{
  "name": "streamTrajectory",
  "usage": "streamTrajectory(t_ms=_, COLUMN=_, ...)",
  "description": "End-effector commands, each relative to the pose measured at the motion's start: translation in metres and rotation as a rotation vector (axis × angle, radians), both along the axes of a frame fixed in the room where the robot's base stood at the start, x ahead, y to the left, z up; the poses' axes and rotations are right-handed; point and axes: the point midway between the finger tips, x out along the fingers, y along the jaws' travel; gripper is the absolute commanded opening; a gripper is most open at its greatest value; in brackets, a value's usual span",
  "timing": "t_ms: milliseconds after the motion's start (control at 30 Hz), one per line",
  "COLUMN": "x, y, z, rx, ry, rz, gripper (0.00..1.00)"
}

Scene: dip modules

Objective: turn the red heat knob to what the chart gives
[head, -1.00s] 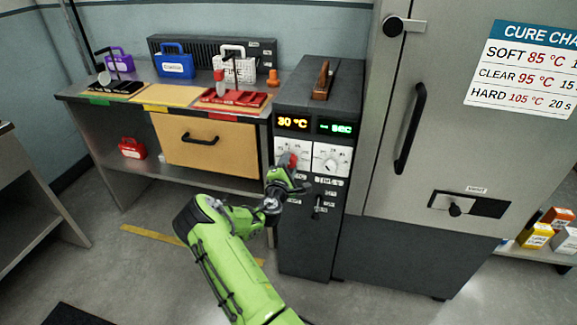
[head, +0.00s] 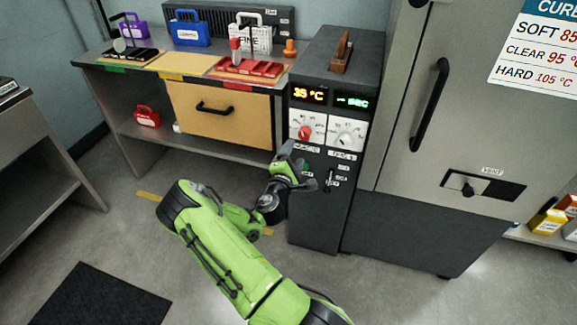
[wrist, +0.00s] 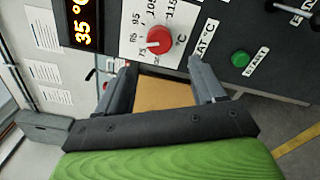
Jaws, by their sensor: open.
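The red heat knob (head: 305,131) sits on a white dial plate on the front of the dark control unit. In the wrist view the red knob (wrist: 159,40) is just ahead of my gripper (wrist: 160,75), apart from it. My gripper (head: 291,158) is open and empty, a little below the knob. The orange display (head: 308,94) above the knob reads 35 °C. The cure chart (head: 540,55) on the cabinet is cut off at the right; its rows show SOFT 85, CLEAR 95 and HARD 105 °C.
A second white knob (head: 346,133) is right of the red one, under a green "sec" display (head: 353,102). A green start button (wrist: 240,58) is near my right finger. A grey cabinet (head: 410,120) stands at the right, a bench (head: 140,75) at the left.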

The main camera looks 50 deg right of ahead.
Motion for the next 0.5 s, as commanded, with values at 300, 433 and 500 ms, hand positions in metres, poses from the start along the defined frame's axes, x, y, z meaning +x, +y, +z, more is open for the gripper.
streamTrajectory(t_ms=300, x=-0.024, y=0.057, z=0.000, rx=-0.001, ry=0.002, rz=0.002, gripper=0.69)
streamTrajectory(t_ms=433, x=-0.025, y=0.060, z=0.000, rx=-0.001, ry=-0.001, rz=0.002, gripper=0.69)
streamTrajectory(t_ms=500, x=-0.025, y=0.060, z=0.000, rx=-0.001, ry=-0.001, rz=0.002, gripper=0.69)
